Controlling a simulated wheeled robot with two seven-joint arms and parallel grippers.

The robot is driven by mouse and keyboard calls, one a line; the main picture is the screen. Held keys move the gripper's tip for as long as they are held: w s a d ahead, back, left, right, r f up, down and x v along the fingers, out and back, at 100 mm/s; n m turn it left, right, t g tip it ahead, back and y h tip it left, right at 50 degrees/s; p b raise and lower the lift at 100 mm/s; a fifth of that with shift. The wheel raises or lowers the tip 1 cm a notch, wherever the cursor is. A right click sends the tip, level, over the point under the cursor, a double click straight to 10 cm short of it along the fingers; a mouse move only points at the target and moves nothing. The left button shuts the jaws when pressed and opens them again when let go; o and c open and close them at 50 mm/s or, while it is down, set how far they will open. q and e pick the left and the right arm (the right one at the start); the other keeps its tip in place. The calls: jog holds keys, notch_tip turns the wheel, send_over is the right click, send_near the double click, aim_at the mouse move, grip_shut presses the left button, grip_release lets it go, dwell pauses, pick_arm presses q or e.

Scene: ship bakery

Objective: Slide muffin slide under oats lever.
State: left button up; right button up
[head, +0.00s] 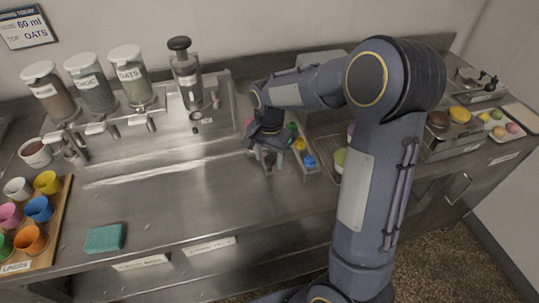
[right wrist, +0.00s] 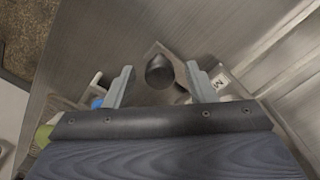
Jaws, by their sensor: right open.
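The oats dispenser (head: 130,75) stands at the back left, third in a row of clear dispensers. The oats lever (head: 143,122) juts out below it. My right gripper (head: 268,162) points down over the steel counter, to the right of the dispensers. In the right wrist view its fingers (right wrist: 158,86) are open. A dark rounded knob (right wrist: 159,72) on a metal piece, which seems to be the muffin slide (right wrist: 157,50), shows between the fingers with gaps on both sides. I cannot tell how far below the fingertips it is. My left gripper is not in view.
A steel plunger dispenser (head: 187,75) stands right of the oats. Colored pieces (head: 300,145) sit close right of my right gripper. A teal sponge (head: 105,238) and a board of colored cups (head: 40,240) are front left. The middle-left counter is clear.

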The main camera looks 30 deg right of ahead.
grip_shut()
dwell(0.3)
jog(key=shift+a, duration=0.15)
